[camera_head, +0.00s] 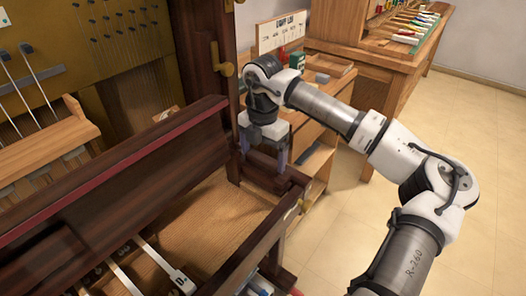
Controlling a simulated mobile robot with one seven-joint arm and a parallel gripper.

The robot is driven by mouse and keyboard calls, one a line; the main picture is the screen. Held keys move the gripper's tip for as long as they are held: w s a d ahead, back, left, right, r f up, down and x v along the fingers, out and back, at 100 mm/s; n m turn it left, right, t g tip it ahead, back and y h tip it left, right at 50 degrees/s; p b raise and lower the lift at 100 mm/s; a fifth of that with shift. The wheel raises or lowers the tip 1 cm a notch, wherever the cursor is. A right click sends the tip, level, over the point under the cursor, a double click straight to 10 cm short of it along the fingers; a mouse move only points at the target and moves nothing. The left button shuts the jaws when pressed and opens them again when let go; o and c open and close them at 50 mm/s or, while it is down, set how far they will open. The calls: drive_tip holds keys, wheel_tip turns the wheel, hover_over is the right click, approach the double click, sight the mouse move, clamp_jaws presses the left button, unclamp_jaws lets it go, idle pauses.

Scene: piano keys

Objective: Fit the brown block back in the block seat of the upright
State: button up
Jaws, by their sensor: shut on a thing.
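The upright (130,150) is a dark brown piano, open at the front, with a red strip along its long rail. My gripper (263,155) points down at the right end of the key bed. It is shut on the brown block (266,174), a dark piece low between the fingers. The block is at the right end of the key bed, beside the cheek. The block seat is hidden under the block and gripper. I cannot tell whether the block rests in the seat or is just above it.
A few white keys (178,279) lie at the front left of the bare wooden key bed (215,215). A wooden side table (318,125) with a green box (297,61) stands behind my arm. A workbench (375,48) with tools is farther back. The tiled floor at right is clear.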

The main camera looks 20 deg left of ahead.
drive_tip(key=shift+f+b, duration=1.05)
drive_tip(key=shift+f, duration=0.4)
drive_tip(key=shift+f+b, duration=0.1)
drive_tip(key=shift+b, duration=0.2)
idle(0.4)
drive_tip(key=o, duration=1.2)
wheel_tip(320, 180, up, 14)
drive_tip(key=shift+f+p, duration=0.1)
drive_tip(key=shift+p, duration=0.3)
